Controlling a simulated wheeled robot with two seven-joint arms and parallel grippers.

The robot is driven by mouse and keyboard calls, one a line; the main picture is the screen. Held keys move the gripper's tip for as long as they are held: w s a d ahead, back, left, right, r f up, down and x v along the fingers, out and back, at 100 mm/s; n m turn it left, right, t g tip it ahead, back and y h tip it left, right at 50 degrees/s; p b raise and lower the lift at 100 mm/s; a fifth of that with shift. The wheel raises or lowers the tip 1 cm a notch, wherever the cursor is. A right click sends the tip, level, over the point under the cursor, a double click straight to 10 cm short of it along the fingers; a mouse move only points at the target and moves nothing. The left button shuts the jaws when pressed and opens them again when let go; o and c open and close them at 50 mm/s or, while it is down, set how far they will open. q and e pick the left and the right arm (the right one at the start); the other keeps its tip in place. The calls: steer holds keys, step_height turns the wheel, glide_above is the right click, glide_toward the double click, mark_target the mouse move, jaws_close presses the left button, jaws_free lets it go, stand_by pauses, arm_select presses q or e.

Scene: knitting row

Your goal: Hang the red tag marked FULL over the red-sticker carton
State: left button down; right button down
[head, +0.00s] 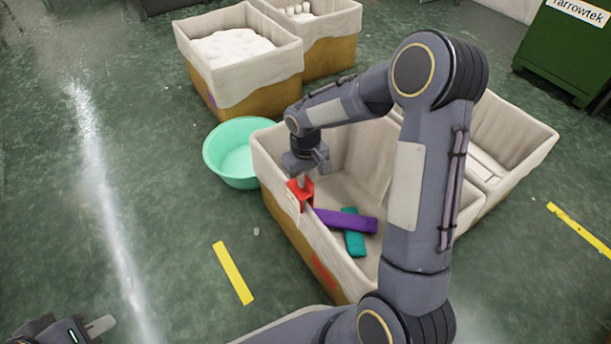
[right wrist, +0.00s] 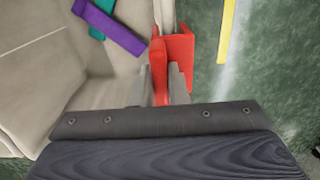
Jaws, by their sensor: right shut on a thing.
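The red tag (head: 301,194) is at the rim of the near carton's left wall, with one side outside the wall and one inside. Its lettering is not readable. My right gripper (head: 306,179) is shut on the tag's upper part from above. In the right wrist view, the tag (right wrist: 178,48) sits between the fingers (right wrist: 164,82), in line with the wall. I cannot tell whether it rests on the rim. The carton (head: 283,205) bears a red sticker (head: 323,271) low on its outer left side. My left gripper (head: 100,325) is partly cut off at bottom left, apart from everything.
Purple (head: 346,221) and teal (head: 354,243) pieces lie inside the carton. A mint basin (head: 222,165) stands close to its left. Another carton (head: 520,135) adjoins at right; two filled cartons stand behind. Floor at left is clear, with a yellow strip (head: 233,273).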

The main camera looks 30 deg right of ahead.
steer(key=shift+f+b, duration=1.55)
steer(key=shift+f, duration=0.8)
steer(key=c, duration=1.3)
jaws_free()
steer(key=shift+c, duration=0.2)
